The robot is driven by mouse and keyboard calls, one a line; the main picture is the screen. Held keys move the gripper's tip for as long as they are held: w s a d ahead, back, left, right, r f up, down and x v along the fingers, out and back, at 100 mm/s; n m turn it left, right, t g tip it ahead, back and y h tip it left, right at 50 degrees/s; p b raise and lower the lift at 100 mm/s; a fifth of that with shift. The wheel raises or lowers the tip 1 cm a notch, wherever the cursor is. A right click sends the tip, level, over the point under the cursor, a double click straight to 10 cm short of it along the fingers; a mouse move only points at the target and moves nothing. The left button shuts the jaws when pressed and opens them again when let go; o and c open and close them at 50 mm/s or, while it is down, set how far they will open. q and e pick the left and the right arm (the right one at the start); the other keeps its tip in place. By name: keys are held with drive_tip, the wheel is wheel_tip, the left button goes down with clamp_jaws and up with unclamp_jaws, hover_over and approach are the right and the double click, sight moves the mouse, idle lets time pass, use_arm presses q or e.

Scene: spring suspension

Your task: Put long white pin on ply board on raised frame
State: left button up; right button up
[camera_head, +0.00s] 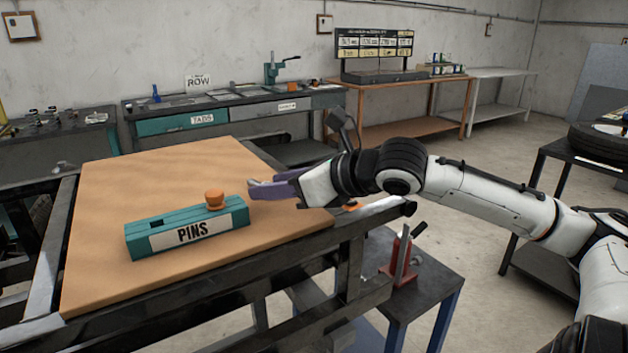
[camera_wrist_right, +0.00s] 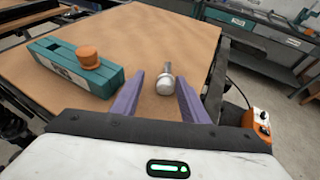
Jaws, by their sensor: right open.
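A pale, silver-white pin (camera_wrist_right: 166,84) is on the ply board (camera_wrist_right: 145,35) in the right wrist view, with a rounded, thicker near end and a thinner far end. I cannot tell whether it lies or stands. My right gripper (camera_wrist_right: 160,97) is open, its purple fingers on either side of the pin without closing on it. In the head view my right gripper (camera_head: 262,190) is over the right part of the ply board (camera_head: 110,185), and the pin is not visible there. The board lies flat on the dark raised frame (camera_head: 350,230). My left gripper is not in view.
A teal box marked PINS (camera_head: 188,228) stands on the board left of my right gripper, with an orange-capped pin (camera_head: 215,199) on top. Free board lies behind and left of the box. A red jack (camera_head: 402,258) stands on a low table.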

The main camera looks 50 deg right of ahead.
drive_tip(key=v, duration=1)
drive_tip(key=shift+s+d, duration=0.1)
drive_tip(key=shift+f, duration=0.1)
